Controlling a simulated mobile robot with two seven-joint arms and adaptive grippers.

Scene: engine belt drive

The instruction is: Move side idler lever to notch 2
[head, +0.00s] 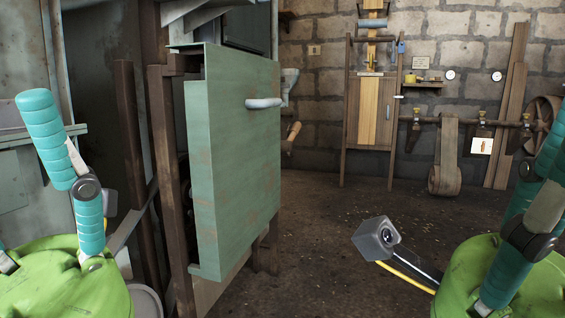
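I cannot pick out the side idler lever or its notches for certain. A wooden grip (293,131) sticks out past the far edge of the green door panel (235,160); the panel hides what it is fixed to. A pale grey curved part (289,82) shows above it, also partly hidden. The panel carries a grey handle (264,104). My teal arm links show at the left and right edges, but neither gripper is in view.
The green panel and a rusty post (167,170) block the left. The dirt floor (320,225) is open in the middle. Along the back wall are a wooden board (367,110), a shaft (480,122) with a hanging belt (449,150), and a large wheel (541,113).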

